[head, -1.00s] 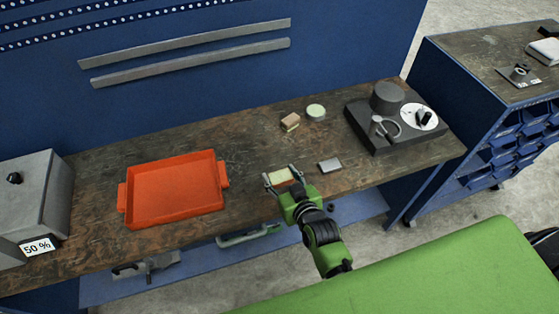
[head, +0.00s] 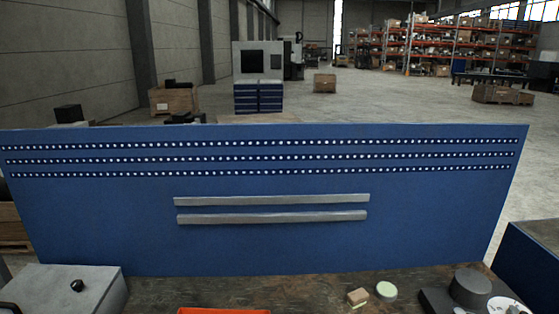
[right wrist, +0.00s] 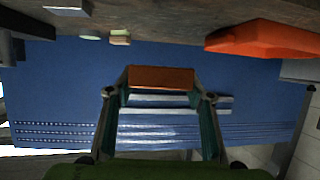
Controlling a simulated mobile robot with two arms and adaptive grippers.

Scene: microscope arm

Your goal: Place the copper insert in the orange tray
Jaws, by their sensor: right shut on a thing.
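The copper insert (right wrist: 161,77) is a copper-brown block between the fingertips of my right gripper (right wrist: 160,88) in the right wrist view. The gripper is shut on it, clear of the bench surface as far as that view shows. The orange tray (right wrist: 262,38) is at the upper right of this upside-down view, apart from the insert. In the head view only the tray's far rim (head: 224,311) shows at the bottom edge. Neither gripper shows in the head view, and my left gripper is in no current view.
A tan block (head: 357,297), a pale green disc (head: 386,291) and a dark device (head: 471,288) stand on the bench's right. A grey box (head: 62,290) stands at its left end. A blue perforated panel (head: 270,235) rises behind the bench.

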